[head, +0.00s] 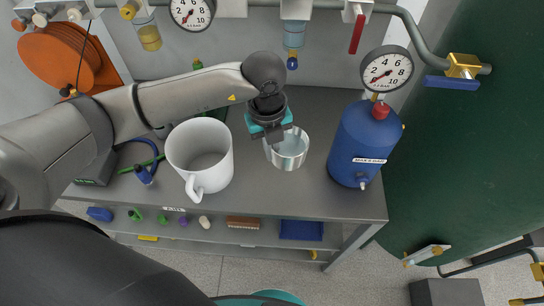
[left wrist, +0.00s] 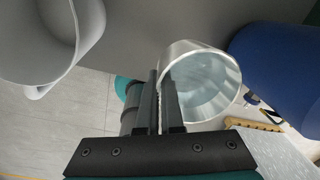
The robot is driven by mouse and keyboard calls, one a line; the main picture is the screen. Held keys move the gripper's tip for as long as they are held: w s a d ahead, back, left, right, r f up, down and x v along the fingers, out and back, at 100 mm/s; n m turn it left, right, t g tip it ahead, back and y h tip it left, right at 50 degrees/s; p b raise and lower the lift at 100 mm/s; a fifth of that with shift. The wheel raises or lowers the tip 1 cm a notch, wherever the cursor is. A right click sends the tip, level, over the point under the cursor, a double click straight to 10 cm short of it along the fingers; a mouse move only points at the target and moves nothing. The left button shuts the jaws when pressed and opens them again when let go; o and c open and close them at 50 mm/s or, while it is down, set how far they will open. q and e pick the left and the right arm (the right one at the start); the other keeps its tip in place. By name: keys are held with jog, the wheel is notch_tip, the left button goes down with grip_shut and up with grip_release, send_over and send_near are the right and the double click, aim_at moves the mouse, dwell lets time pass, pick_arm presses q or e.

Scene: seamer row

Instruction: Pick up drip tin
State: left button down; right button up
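The drip tin (head: 288,148) is a shiny, open metal cup on the grey bench top, between the white mug and the blue cylinder. It looks upright; I cannot tell whether its base touches the bench. My left gripper (head: 275,138) is over its left rim. In the left wrist view the two dark fingers (left wrist: 160,95) stand close together on the wall of the tin (left wrist: 205,82), one inside and one outside. They look shut on the rim. My right gripper is not in view.
A blue cylinder (head: 362,145) with a gauge (head: 387,69) stands close to the right. Pipes and a blue-capped nozzle (head: 292,62) hang behind. The bench front below the tin is clear.

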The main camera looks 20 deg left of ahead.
pick_arm(q)
jog(key=shift+r, duration=3.95)
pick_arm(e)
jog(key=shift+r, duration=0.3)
